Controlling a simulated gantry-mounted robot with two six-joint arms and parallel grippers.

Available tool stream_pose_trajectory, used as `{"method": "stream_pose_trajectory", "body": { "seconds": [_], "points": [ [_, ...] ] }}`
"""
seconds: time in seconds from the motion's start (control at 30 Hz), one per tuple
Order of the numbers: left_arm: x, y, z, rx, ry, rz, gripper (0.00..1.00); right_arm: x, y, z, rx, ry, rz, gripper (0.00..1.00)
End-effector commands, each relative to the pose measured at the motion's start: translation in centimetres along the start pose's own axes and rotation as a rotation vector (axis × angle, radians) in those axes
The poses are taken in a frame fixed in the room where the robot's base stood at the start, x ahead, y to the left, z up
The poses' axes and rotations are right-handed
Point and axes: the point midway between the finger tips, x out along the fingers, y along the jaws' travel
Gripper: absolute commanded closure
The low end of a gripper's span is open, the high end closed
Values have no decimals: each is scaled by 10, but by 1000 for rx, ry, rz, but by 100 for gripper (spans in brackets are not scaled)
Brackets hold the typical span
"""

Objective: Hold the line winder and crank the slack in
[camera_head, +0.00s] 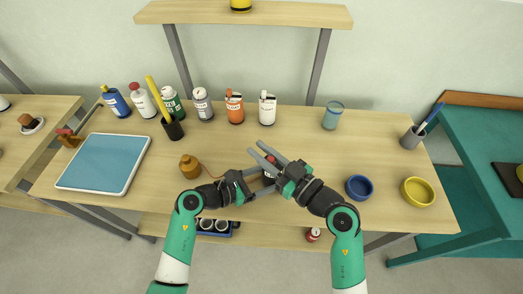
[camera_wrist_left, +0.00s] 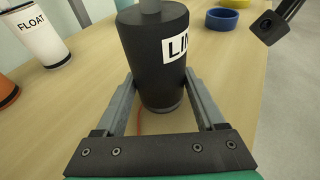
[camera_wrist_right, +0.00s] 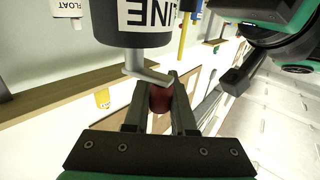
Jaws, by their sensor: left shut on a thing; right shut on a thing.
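The line winder is a black upright drum with a white label reading LINE, large in the left wrist view (camera_wrist_left: 158,60) and upside down in the right wrist view (camera_wrist_right: 118,25). My left gripper (camera_head: 264,180) is shut around its lower body, one finger on each side. My right gripper (camera_head: 256,150) is shut on that knob. In the head view the grippers cover most of the winder. A thin orange line runs from an orange-brown bobbin (camera_head: 189,165) toward the winder.
Several bottles and cups stand along the back, including an orange one (camera_head: 235,108) and a white one (camera_head: 267,108). A blue-topped tray (camera_head: 103,164) lies at left. A blue bowl (camera_head: 359,187) and a yellow bowl (camera_head: 417,191) stand at right.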

Motion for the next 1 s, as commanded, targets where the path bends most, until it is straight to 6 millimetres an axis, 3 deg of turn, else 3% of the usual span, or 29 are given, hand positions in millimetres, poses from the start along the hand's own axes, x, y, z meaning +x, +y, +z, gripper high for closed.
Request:
{"method": "stream_pose_trajectory", "body": {
  "seconds": [0.23,0.6,0.97,1.0],
  "points": [
    [0,0,0,0,0,0,60,1,0,1,0,-5,28,100],
    [0,0,0,0,0,-1,60,6,5,2,2,-6,257,100],
    [0,0,0,-1,0,0,60,6,6,1,1,-2,279,100],
    [0,0,0,-1,0,0,60,6,6,1,1,-2,279,71]
  ]
}}
